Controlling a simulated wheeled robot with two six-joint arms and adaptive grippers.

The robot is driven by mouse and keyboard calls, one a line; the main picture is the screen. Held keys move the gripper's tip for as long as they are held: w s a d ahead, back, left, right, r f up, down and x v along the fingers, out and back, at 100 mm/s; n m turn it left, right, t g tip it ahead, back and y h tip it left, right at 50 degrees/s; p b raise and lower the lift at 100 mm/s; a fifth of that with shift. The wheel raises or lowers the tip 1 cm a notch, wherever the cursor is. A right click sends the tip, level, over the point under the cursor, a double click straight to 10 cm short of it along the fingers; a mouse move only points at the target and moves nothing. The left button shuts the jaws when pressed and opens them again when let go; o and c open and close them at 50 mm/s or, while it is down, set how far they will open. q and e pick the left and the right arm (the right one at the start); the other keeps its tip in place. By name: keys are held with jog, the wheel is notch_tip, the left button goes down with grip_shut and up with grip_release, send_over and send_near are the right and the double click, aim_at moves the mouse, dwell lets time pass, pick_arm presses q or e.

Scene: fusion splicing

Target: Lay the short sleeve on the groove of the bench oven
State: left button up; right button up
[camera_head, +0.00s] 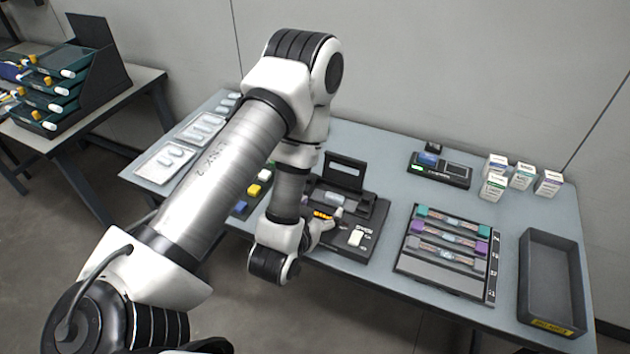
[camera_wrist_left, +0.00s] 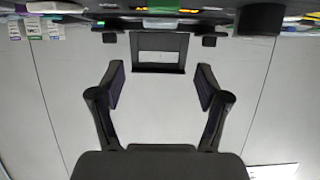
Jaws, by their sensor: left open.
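The bench oven (camera_head: 372,214) is a black device in the middle of the table, with its framed lid (camera_head: 344,172) raised. The lid also shows upside down in the left wrist view (camera_wrist_left: 160,68). My left gripper (camera_head: 325,225) is low at the oven's front left, mostly hidden by its own wrist. In the left wrist view its two fingers are wide apart with nothing between them (camera_wrist_left: 161,85). The groove is largely hidden by my arm. I cannot tell which small piece is the short sleeve; several small clear pieces lie on pale pads (camera_head: 165,160) at the left.
A holder board (camera_head: 440,275) with teal, purple and grey clips lies right of the oven. An empty dark bin (camera_head: 550,270) stands at the right edge. A small black device (camera_head: 440,172) and several white boxes (camera_head: 522,175) are behind. Coloured blocks (camera_head: 254,190) sit left of the oven.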

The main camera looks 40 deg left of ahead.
pick_arm(q)
jog(key=s+r+p, duration=0.1)
jog(key=p, duration=0.1)
jog(key=s+p, duration=0.1)
jog(key=p, duration=0.1)
jog(key=shift+d+r, duration=0.3)
jog(key=shift+r, duration=0.05)
jog(key=shift+s, duration=0.35)
jog(key=s+d+f+m+g+h, duration=0.1)
jog(key=s+d+f+g, duration=0.2)
jog(key=s+f+g, duration=0.3)
jog(key=s+d+f+m+g+h, duration=0.1)
jog(key=s+d+f+g+h, duration=0.1)
jog(key=s+f+g, duration=0.5)
jog(key=s+d+f, duration=0.1)
jog(key=s, duration=0.3)
jog(key=shift+s+f, duration=0.35)
jog(key=shift+f, duration=0.05)
